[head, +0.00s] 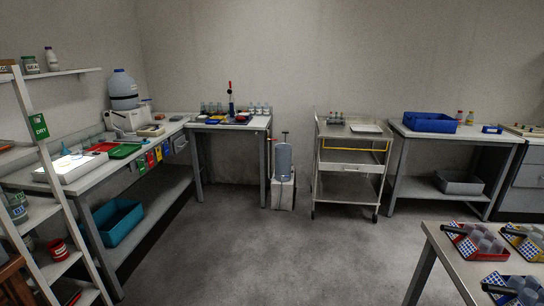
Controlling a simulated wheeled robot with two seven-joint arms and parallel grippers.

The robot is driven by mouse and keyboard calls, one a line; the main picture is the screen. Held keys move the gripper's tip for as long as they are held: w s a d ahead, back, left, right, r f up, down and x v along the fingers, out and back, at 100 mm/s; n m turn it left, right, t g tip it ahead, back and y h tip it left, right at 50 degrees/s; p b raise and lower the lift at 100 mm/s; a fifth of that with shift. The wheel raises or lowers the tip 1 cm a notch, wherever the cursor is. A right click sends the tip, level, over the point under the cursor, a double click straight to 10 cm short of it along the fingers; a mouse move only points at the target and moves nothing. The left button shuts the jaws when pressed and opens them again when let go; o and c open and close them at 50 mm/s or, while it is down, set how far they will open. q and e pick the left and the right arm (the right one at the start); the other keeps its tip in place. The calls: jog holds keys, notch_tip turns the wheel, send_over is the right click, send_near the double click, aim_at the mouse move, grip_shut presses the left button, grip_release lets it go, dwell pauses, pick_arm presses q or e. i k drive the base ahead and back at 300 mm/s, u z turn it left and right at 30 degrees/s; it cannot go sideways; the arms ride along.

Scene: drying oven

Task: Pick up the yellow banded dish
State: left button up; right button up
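No dish with a yellow band can be made out for certain from here. A yellow tray (520,237) with greyish round pieces and a dark handle-like bar sits on the near right table (447,255), cut by the right edge. A red tray (461,244) and a blue tray (512,291) with similar contents are beside it. Whether any of these pieces bears a yellow band is too small to tell. Neither of my grippers shows in the head view.
Open grey floor (240,255) lies ahead. A steel trolley (348,168) and a small cart with a blue-grey container (284,162) stand near the back wall. A long bench (105,172) and a white shelf rack (62,215) line the left. A blue bin (430,122) sits on the back right table.

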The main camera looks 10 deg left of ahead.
aim_at(62, 165)
jog(key=u, duration=0.45)
jog(key=i, duration=2.25)
jog(key=u, duration=1.15)
jog(key=i, duration=1.25)
jog(key=u, duration=0.35)
